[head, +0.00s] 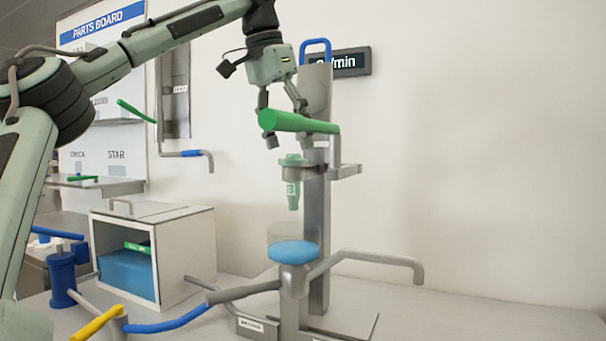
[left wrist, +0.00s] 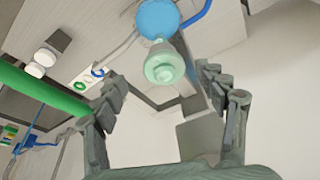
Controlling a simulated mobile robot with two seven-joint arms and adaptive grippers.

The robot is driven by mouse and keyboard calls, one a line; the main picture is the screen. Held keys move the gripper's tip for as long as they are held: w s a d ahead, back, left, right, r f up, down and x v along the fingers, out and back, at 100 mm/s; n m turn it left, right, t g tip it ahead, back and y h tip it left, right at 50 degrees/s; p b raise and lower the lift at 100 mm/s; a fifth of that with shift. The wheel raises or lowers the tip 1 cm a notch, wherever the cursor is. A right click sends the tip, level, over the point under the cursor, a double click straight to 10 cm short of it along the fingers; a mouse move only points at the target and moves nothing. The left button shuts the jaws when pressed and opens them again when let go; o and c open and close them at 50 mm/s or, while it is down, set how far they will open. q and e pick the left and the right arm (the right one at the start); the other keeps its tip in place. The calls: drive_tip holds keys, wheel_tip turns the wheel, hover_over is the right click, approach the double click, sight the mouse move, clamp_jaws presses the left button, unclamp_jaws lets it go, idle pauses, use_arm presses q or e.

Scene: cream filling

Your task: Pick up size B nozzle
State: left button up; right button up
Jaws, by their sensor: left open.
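A pale green nozzle (head: 292,190), marked with what looks like a B, hangs upright, tip down, in a grey holder (head: 315,172) on the metal column. In the left wrist view the nozzle (left wrist: 164,66) shows from above, between and beyond the fingertips. My left gripper (head: 287,136) is open and points down just above the nozzle, with nothing in its jaws. In the left wrist view the left gripper (left wrist: 162,82) has its fingers spread wide. A green handle (head: 300,123) partly hides the fingers in the head view. My right gripper is not in view.
A white cabinet (head: 190,255) stands to the left, under the parts board (head: 102,28). The bench at right (head: 480,310) is clear.

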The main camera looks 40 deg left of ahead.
sight(293, 167)
use_arm(q)
drive_tip(key=x, duration=0.5)
drive_tip(key=shift+w+a+f, duration=0.15)
drive_tip(key=shift+a+f, duration=0.1)
drive_tip(key=shift+f, duration=0.05)
drive_tip(key=shift+w+f, duration=0.1)
drive_tip(key=shift+f, duration=0.1)
drive_tip(key=shift+c, duration=0.5)
drive_tip(key=c, duration=1.4)
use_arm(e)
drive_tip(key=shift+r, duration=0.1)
